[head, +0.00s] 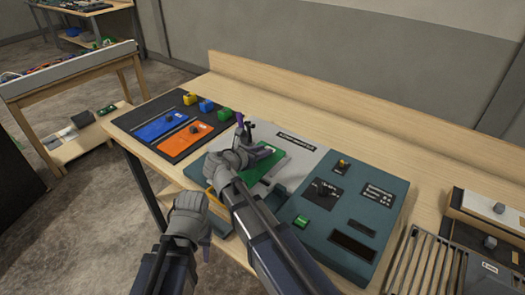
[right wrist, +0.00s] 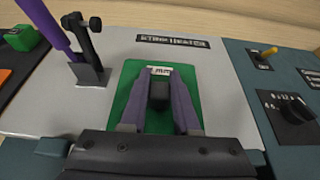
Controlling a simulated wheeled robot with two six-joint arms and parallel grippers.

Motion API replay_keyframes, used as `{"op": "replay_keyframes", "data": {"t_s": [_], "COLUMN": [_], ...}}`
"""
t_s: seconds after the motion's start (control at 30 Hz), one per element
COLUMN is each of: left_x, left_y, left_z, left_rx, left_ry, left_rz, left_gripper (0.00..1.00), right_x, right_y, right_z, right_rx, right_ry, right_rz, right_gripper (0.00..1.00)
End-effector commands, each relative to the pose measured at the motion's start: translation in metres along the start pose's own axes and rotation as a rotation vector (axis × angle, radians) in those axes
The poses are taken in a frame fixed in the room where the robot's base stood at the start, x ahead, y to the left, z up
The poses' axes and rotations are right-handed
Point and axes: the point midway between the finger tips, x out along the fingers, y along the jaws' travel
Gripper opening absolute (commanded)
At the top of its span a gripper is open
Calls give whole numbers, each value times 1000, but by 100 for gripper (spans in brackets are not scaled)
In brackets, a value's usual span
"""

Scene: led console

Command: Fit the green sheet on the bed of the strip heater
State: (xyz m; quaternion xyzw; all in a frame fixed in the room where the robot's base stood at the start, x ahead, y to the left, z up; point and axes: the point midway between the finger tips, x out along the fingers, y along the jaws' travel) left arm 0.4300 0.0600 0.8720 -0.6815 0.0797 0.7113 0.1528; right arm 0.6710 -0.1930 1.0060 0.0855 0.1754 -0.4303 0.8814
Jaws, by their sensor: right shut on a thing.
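The green sheet (right wrist: 130,88) has a dark block standing on it and a small white label. My right gripper (right wrist: 157,85) is shut on that block, its purple fingers on either side. In the head view the green sheet (head: 274,147) is partly hidden by my right gripper (head: 262,152). The sheet lies over the pale grey bed (right wrist: 215,85) of the strip heater; I cannot tell whether it rests flat or hangs slightly above. A dark clamp (right wrist: 88,65) with a purple lever stands left of the sheet. My left gripper (head: 205,250) is low at the bench front, its opening unclear.
The teal control panel (head: 350,205) with dial, switch and green button is right of the bed. A dark board (head: 140,112) with blue and orange plates and coloured blocks is left. A slatted rack (head: 425,260) stands at the far right. The bench behind is clear.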

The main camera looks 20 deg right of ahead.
Motion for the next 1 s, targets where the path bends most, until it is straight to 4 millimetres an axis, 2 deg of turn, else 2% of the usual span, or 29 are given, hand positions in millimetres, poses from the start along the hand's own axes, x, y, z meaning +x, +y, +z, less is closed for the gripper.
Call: {"op": "replay_keyframes", "data": {"t_s": [1.0], "left_x": [9], "left_y": [1], "left_z": [0], "left_rx": [0], "left_ry": [0], "left_rz": [0], "left_gripper": [40], "right_x": [4], "right_y": [0], "right_z": [-8], "right_rx": [0], "right_ry": [-1], "right_rz": [0], "right_gripper": [0]}}
